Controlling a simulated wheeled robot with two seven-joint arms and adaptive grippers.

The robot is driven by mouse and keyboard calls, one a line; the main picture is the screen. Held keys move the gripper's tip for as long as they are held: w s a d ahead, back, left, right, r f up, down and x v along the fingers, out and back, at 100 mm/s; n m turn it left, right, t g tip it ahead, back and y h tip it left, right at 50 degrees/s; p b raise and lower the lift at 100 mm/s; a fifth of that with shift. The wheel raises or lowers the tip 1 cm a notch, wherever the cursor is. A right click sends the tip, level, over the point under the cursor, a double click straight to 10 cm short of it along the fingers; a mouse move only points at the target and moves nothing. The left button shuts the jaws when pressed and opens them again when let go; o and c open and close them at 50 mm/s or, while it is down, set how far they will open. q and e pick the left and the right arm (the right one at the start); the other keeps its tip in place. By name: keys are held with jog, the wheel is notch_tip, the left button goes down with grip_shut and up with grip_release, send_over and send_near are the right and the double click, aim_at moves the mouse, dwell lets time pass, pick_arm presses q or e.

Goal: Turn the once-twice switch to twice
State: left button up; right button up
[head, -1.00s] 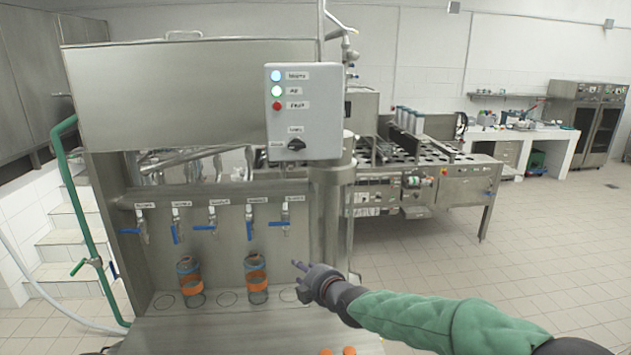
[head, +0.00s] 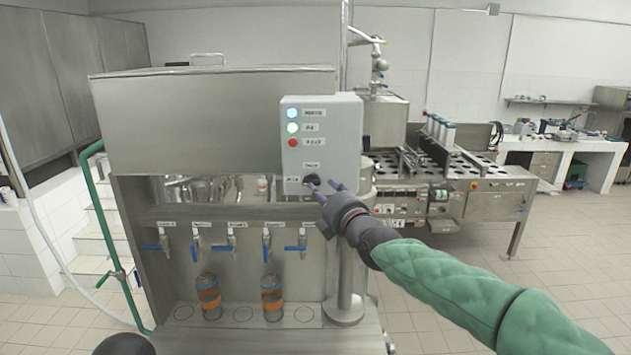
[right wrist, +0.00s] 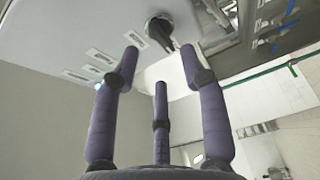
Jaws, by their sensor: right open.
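The switch, a dark rotary knob (head: 311,180), sits low on the front of a pale grey control box (head: 345,130). Small labels stand above it and to its left; their text is too small to read. My right gripper (head: 325,187) is open and empty, its fingers just in front of the knob and partly over it. In the right wrist view the knob (right wrist: 159,30) shows just beyond the spread fingertips of the gripper (right wrist: 160,62). I see no clear contact. The knob's exact pointing is hard to tell.
Above the switch are a blue-white lamp (head: 293,113), a green-white lamp (head: 293,128) and a red button (head: 293,142). Below the box, a steel post (head: 345,280) stands beside blue-handled taps (head: 230,242) and two orange-banded jars (head: 208,297), (head: 271,296).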

aim_at(315, 184)
jog(key=shift+p+x, duration=0.8)
jog(key=shift+x, duration=2)
jog(key=shift+s, duration=0.1)
grip_shut()
